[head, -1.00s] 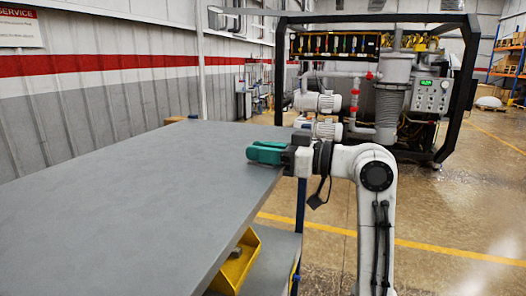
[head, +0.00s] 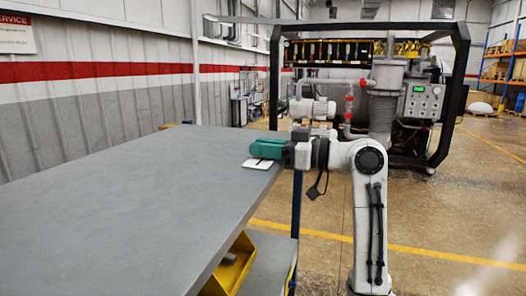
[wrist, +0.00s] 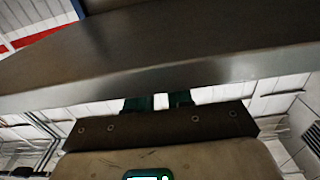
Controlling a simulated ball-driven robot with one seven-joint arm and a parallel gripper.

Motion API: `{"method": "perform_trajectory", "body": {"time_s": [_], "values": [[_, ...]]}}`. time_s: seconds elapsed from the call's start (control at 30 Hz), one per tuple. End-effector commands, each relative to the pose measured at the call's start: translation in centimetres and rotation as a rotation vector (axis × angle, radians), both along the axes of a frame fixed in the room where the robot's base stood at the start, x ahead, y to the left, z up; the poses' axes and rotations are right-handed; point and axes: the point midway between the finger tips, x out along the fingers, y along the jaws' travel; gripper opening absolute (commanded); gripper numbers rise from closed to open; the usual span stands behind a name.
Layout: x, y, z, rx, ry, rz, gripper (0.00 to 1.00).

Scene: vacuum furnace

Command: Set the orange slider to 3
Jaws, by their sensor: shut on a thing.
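My gripper (head: 266,149), with green fingers, is over the right edge of the grey table (head: 130,190). A thin white flat piece (head: 258,164) shows just below the fingers, at the table edge. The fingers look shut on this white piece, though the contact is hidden. In the wrist view the fingers (wrist: 158,102) are close together with a narrow bright strip between them; I cannot tell if that strip is the piece or the background. I cannot make out an orange slider or any number marks in either view.
The table edge (wrist: 170,75) crosses the wrist view in front of the fingers. A yellow bin (head: 232,268) is under the table. The vacuum furnace, with a dark frame (head: 457,100) and a control panel (head: 422,102), stands behind. The floor to the right is clear.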

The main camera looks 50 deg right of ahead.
Motion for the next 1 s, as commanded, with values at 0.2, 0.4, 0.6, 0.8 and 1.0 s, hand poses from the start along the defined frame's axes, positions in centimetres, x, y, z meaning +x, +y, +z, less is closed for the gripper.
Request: {"method": "perform_trajectory", "body": {"time_s": [0.2, 0.4, 0.6, 0.8, 1.0], "values": [[0.0, 0.0, 0.1, 0.000, -0.001, 0.000, 0.33], [0.0, 0.0, 0.1, 0.000, -0.001, 0.000, 0.43], [-0.3, -0.1, 0.0, -0.001, -0.001, -0.001, 0.43], [-2.9, -1.1, -0.3, -0.001, -0.003, -0.005, 0.43], [-6.6, -2.5, -0.2, -0.002, -0.003, -0.005, 0.43]]}}
